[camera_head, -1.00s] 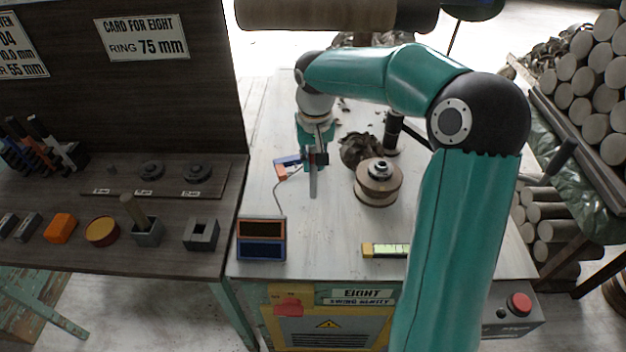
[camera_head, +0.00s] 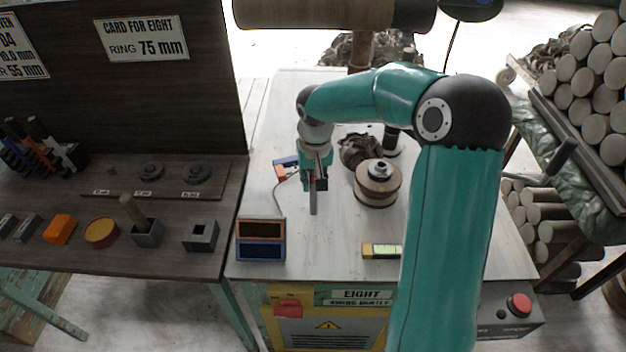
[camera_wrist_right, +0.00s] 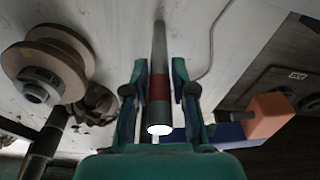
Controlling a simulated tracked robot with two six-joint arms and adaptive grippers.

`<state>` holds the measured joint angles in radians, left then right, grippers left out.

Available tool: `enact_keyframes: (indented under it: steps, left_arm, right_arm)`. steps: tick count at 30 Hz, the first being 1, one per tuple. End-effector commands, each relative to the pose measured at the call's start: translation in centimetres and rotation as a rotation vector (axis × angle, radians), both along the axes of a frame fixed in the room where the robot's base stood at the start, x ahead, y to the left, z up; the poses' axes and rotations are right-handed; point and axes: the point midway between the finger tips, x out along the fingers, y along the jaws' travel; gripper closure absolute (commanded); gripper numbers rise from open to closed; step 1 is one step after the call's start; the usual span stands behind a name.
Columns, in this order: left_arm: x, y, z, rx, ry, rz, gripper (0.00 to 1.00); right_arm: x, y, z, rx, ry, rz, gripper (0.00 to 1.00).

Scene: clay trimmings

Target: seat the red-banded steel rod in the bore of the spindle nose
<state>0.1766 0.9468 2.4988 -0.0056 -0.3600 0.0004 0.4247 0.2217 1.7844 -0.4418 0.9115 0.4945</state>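The steel rod (camera_wrist_right: 158,60) with a dark red band (camera_wrist_right: 158,88) lies between the two fingers of my right gripper (camera_wrist_right: 159,82) in the right wrist view. The fingers appear closed on it near the band, and its bright end points toward the camera. In the head view my right gripper (camera_head: 314,178) is over the pale table, with the grey rod (camera_head: 313,202) extending below it. The spindle nose (camera_head: 380,168) is a small steel ring on top of a round spool-like wheel, right of the gripper and apart from the rod. It also shows in the wrist view (camera_wrist_right: 36,92). My left gripper is out of view.
A two-window display box (camera_head: 261,240) stands at the table's front left, with a cable behind it. A yellow-ended level (camera_head: 381,251) lies at the front. Dark clay trimmings (camera_head: 360,150) lie behind the wheel. A blue and orange block (camera_wrist_right: 268,115) is close beside the gripper.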

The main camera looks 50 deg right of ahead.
Motion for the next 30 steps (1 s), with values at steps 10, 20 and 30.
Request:
enact_keyframes:
  steps: [10,20,30]
  left_arm:
    - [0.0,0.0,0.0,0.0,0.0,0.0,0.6]
    - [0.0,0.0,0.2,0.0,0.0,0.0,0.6]
    - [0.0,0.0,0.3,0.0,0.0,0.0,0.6]
  right_arm:
    - [0.0,0.0,0.0,0.0,0.0,0.0,0.55]
    - [-0.1,0.2,2.9,-0.001,-0.004,-0.001,0.55]
    - [-0.7,0.8,9.6,-0.001,-0.004,0.002,0.55]
